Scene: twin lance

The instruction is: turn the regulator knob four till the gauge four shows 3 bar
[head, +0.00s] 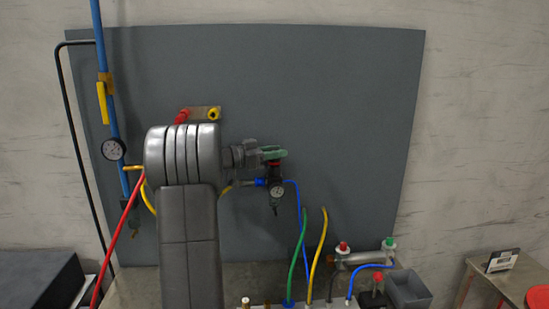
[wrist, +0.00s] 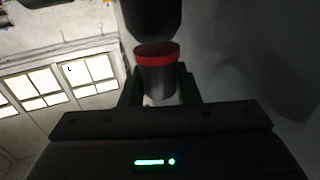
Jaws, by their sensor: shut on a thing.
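The regulator knob (wrist: 157,80), dark with a red ring (wrist: 157,54), is between the green fingers of my gripper (wrist: 158,88) in the wrist view. My gripper (head: 273,153) is shut on it from above in the head view, where mostly the red part of the knob shows below the fingers. The small round gauge (head: 278,190) sits on the regulator just below. Its dial is dark and too small for me to read. My arm covers the board to the left of the regulator.
A blue pipe (head: 103,70) with a yellow lever (head: 102,101) and a white gauge (head: 113,149) stands at left. A cylinder (head: 360,258) and grey bin (head: 408,289) are lower right. The grey board (head: 350,110) is clear at right.

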